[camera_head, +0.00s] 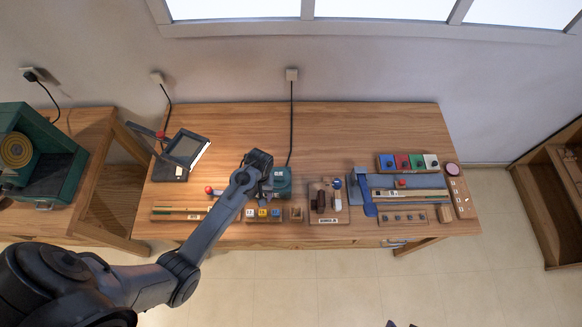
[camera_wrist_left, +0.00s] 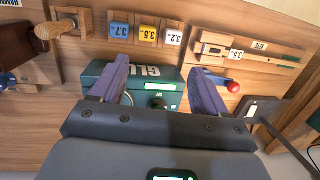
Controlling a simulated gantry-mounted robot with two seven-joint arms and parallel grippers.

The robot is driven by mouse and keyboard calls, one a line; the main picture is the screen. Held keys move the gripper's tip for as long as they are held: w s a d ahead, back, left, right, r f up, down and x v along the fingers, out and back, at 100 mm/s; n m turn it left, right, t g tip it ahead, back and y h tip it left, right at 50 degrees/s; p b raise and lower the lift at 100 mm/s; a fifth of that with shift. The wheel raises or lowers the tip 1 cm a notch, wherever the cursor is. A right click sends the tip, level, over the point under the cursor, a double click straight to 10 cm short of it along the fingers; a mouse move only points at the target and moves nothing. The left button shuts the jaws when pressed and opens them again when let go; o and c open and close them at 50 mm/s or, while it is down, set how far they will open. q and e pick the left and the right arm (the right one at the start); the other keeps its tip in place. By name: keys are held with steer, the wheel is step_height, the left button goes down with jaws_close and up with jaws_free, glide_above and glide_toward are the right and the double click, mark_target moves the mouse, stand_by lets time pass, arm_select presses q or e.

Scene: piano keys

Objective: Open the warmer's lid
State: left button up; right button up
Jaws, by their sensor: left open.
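The warmer (camera_head: 283,184) is a dark green box near the middle of the bench, partly hidden by my left arm. In the left wrist view the warmer (camera_wrist_left: 172,82) shows white letters beginning "GLU" and a black round knob (camera_wrist_left: 158,102). Its lid looks shut, though my gripper hides part of it. My left gripper (camera_wrist_left: 158,68) is open and empty above the warmer, one finger on each side of the knob in the picture. I cannot tell whether the fingers touch anything. My left gripper (camera_head: 265,183) also shows in the head view. My right gripper is not in view.
Blue and yellow numbered blocks (camera_wrist_left: 147,34) stand in front of the warmer. A red ball-ended lever (camera_wrist_left: 233,87) is close beside it. A black-framed device (camera_head: 184,152) stands at left; a wooden fixture (camera_head: 328,202) and colored boxes (camera_head: 408,162) are at right.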

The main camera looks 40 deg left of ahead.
arm_select(q)
step_height(320, 180, up, 5)
steer(key=t+b, duration=0.1)
steer(key=t, duration=0.1)
glide_above(278, 178)
step_height(278, 178, down, 10)
steer(key=shift+d+r, duration=0.1)
steer(key=shift+r, duration=0.05)
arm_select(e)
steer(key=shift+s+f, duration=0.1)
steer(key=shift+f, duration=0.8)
